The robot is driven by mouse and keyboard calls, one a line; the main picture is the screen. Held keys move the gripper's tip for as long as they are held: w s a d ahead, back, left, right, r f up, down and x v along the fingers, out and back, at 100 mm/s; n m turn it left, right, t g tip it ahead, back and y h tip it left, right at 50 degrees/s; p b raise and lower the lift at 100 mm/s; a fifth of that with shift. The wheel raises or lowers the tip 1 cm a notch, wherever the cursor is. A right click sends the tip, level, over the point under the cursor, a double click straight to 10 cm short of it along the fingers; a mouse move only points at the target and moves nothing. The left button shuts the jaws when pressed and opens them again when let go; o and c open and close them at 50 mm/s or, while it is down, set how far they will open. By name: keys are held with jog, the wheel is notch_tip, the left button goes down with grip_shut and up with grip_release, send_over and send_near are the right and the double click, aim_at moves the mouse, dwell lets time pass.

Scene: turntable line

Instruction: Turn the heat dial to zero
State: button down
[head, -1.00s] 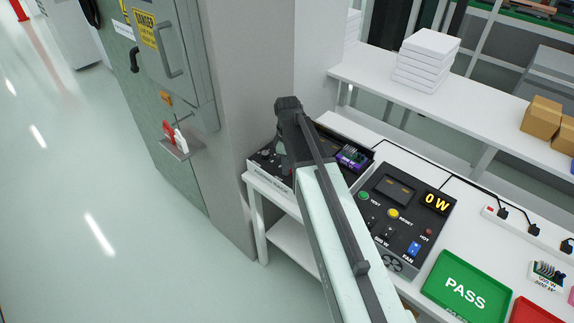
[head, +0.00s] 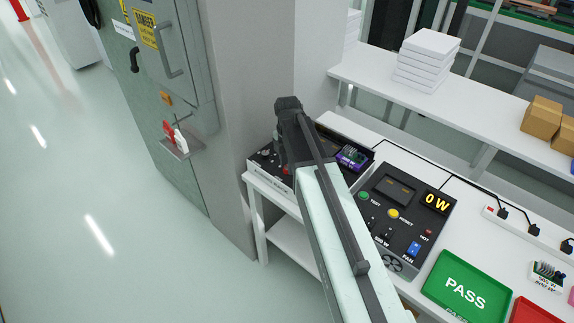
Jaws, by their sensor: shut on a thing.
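My gripper (head: 281,157) reaches down at the left end of the white table, over a low box with a black top and a white front (head: 264,176). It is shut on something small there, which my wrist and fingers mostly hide. A small red spot shows beside the fingers. I cannot make out a heat dial or its setting.
A purple and green circuit part (head: 352,157) lies just right of my wrist. A green PASS tray (head: 466,288) and a red tray (head: 535,312) stand at the front right. A grey pillar (head: 255,100) rises close to the left. A power strip (head: 515,225) lies at the right.

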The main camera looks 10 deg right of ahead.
jog(key=shift+s+n, duration=0.1)
jog(key=shift+n, duration=1)
jog(key=c, duration=1.1)
grip_release()
jog(key=shift+o, duration=0.2)
jog(key=shift+r, duration=0.1)
notch_tip(320, 180, up, 8)
jog(key=p, duration=0.8)
jog(key=shift+f, duration=0.2)
